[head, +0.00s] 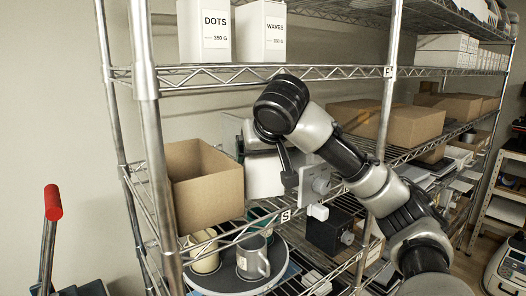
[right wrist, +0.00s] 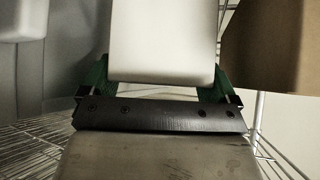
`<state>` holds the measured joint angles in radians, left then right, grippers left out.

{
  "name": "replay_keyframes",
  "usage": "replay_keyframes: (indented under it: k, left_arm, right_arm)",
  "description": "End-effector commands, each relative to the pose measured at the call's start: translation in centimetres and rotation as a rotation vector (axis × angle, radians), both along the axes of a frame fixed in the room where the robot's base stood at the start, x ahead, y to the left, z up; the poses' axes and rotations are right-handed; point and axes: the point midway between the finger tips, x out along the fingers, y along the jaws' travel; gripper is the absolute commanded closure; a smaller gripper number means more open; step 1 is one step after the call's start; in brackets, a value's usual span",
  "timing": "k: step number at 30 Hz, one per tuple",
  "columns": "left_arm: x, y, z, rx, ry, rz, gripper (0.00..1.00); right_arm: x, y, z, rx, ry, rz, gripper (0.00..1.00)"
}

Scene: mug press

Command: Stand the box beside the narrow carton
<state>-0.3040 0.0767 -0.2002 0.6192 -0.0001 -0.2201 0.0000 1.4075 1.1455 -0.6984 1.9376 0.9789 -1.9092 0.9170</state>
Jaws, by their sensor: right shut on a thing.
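The white box (head: 263,177) is in my right gripper (head: 270,160), over the middle shelf, just right of the open cardboard box. In the right wrist view the same white box (right wrist: 163,42) sits between the green-padded fingers of the gripper (right wrist: 158,90), which are shut on it. A pale block (right wrist: 22,20) shows at the left edge of that view, apart from the held box. I cannot tell whether it is the narrow carton. My arm hides part of the shelf behind the held box. My left gripper is not in view.
An open cardboard box (head: 207,190) stands left of the held box; it also shows in the right wrist view (right wrist: 280,48). DOTS (head: 205,32) and WAVES (head: 261,32) cartons stand on the shelf above. Mugs (head: 252,258) on a round tray are below. A metal post (head: 150,130) stands front left.

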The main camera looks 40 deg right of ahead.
Motion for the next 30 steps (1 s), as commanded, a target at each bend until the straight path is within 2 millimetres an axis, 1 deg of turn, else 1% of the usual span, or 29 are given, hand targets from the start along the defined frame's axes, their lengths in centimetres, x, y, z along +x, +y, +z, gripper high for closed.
replay_keyframes:
  k: [6, 7, 8, 14, 17, 20, 23, 24, 26, 30]
  left_arm:
    - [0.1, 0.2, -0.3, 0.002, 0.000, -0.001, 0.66]
    - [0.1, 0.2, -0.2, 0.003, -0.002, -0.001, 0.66]
    - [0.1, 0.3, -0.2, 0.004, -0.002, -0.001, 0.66]
    - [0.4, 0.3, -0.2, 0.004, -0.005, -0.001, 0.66]
    - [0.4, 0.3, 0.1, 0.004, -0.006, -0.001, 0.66]
    - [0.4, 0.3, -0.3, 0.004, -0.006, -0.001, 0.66]
    - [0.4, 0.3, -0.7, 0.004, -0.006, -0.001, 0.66]
    - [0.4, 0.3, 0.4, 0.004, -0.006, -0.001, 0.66]
    - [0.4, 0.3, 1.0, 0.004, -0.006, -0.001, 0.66]
    - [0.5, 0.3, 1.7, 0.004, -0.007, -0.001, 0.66]
  right_arm:
    - [0.0, 0.0, -0.4, 0.000, -0.001, 0.001, 0.50]
    - [0.0, 0.0, -0.3, 0.000, 0.000, 0.000, 0.05]
    - [0.0, 0.0, -0.3, 0.000, 0.000, 0.000, 0.01]
    - [0.0, 0.0, -0.3, 0.000, 0.000, 0.000, 0.00]
    - [0.0, 0.0, 0.2, 0.000, -0.001, 0.001, 0.00]
    - [-0.6, 0.4, 0.7, 0.001, -0.004, 0.003, 0.00]
    - [-1.8, 1.1, 2.0, 0.001, -0.006, 0.004, 0.00]
    - [-2.3, 1.2, 3.2, -0.003, -0.006, 0.001, 0.00]
    - [-3.1, 1.6, 4.2, -0.004, -0.006, -0.001, 0.00]
    - [-6.1, 3.2, 4.0, -0.007, -0.003, 0.000, 0.00]
